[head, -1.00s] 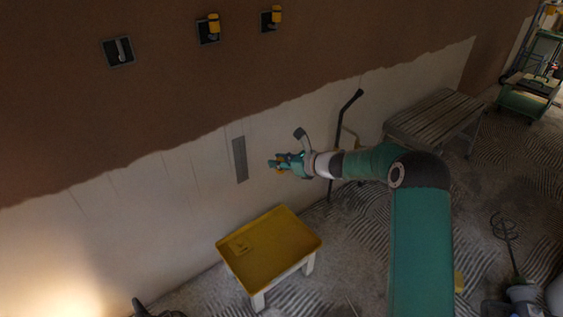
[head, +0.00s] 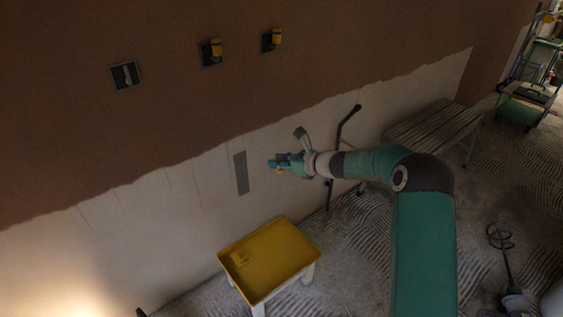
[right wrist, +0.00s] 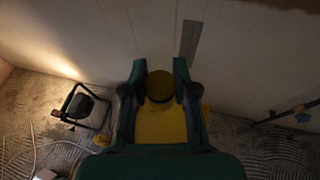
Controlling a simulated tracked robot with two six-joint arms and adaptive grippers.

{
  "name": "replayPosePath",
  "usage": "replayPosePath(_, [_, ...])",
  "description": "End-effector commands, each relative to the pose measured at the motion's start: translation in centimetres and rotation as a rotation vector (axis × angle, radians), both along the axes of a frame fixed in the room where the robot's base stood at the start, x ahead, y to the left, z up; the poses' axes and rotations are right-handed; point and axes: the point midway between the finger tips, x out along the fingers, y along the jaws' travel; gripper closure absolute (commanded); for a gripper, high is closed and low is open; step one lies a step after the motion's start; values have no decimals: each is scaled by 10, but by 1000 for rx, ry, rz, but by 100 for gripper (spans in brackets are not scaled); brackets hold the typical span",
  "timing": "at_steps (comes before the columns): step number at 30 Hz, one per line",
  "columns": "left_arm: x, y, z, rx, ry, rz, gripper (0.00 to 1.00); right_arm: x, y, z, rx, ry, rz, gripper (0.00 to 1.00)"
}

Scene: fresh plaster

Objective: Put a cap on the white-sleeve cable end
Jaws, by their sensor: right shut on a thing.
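The white-sleeve cable end (head: 127,75) hangs in the leftmost dark wall box, uncapped, on the brown part of the wall. Two other wall boxes hold cable ends with yellow caps, one in the middle (head: 215,48) and one on the right (head: 276,37). My right gripper (head: 275,163) is in front of the pale lower wall, below and right of the boxes and well apart from them. It is shut on a yellow cap, whose round end (right wrist: 160,86) shows between the fingers in the right wrist view. My left gripper is not in view.
A yellow tray (head: 285,262) on a white stool stands below the gripper, with a small yellow piece (head: 240,258) in it. A grey strip (head: 241,173) is on the wall beside the gripper. A wooden bench (head: 435,130) stands right. A dark-framed stand (right wrist: 84,105) is on the floor.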

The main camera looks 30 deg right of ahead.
Motion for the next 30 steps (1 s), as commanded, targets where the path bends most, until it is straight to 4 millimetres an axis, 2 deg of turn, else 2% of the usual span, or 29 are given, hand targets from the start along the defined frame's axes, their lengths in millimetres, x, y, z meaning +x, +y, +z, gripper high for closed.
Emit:
replayPosePath(1, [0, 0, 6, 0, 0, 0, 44, 0, 0, 7, 0, -1, 0, 87])
replayPosePath(30, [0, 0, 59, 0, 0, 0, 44, 0, 0, 75, 0, -1, -1, 87])
